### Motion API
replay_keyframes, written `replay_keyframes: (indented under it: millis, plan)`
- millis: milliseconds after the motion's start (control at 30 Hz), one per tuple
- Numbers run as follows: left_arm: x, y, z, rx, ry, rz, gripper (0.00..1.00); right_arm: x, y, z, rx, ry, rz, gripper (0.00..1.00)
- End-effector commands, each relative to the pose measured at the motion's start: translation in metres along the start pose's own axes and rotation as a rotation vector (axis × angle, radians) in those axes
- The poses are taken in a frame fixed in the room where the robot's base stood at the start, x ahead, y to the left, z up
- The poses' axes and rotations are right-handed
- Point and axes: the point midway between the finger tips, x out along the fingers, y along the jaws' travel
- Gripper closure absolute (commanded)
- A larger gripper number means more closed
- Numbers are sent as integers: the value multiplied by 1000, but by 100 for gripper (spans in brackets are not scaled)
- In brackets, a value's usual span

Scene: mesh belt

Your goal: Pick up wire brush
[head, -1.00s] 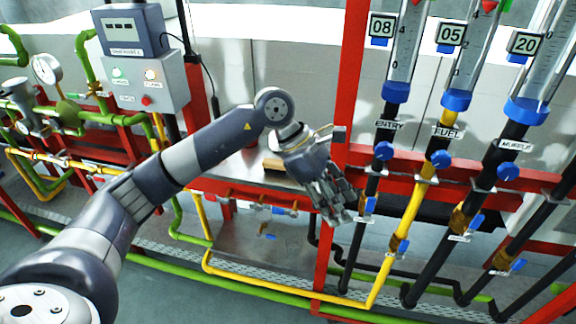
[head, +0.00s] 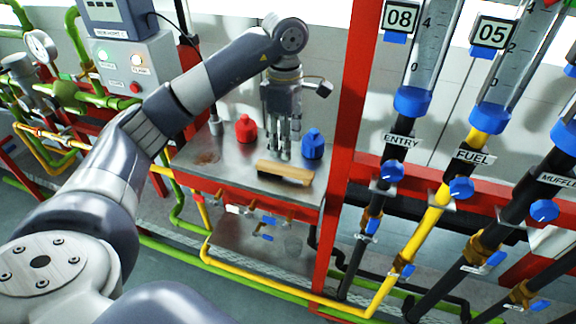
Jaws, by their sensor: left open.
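The wire brush (head: 285,174) lies on the metal shelf (head: 225,173), near its front edge. It has a light wooden back and dark bristles along its front side. My left gripper (head: 279,154) points down just behind and above the brush, with its fingers apart and nothing seen between them. I cannot tell how high the fingertips are above the shelf. My right gripper is not in view.
A red bottle (head: 246,130) stands left of my gripper and a blue bottle (head: 312,144) stands close on its right. A red post (head: 352,130) rises at the shelf's right end. A control box (head: 137,68) is at the back left.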

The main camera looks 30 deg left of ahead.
Motion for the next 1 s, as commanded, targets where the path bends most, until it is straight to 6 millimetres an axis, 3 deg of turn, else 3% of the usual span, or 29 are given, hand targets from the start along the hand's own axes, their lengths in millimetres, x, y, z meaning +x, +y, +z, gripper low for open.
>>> replay_keyframes:
  millis: [133,300,433,667,800,1000]
  plan:
    - [22,-1,0,0,-1,-6,53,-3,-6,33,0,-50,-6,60]
    - [41,0,0,1,-1,-3,53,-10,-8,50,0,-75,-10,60]
    - [48,0,-1,-1,0,-3,53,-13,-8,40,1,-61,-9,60]
    - [75,3,-7,-1,0,-6,53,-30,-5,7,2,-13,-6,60]
    - [92,4,-6,0,-1,-3,53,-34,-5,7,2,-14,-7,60]
    - [98,4,-6,0,-2,0,53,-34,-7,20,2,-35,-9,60]
